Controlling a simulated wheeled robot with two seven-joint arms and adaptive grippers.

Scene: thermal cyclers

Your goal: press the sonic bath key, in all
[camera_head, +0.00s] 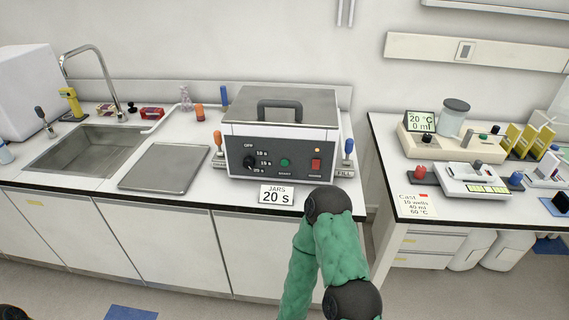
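The sonic bath (232,140) is a grey box with a dark front panel on the left counter. Its lid (315,100) is on, with a dark handle (279,110). The panel carries a black dial (249,162) with OFF and time marks, a round green button (284,162) and a red rocker switch (316,164). The small lettering under them is hard to read, and I cannot tell the dial setting. A green arm of mine bends up in front of the counter, below the bath's right side. Neither gripper shows.
An orange-handled lever (217,140) and a blue-handled one (348,148) flank the bath. A metal tray (166,169) and a sink (90,151) lie left. The right bench (384,150) holds several devices beyond a gap.

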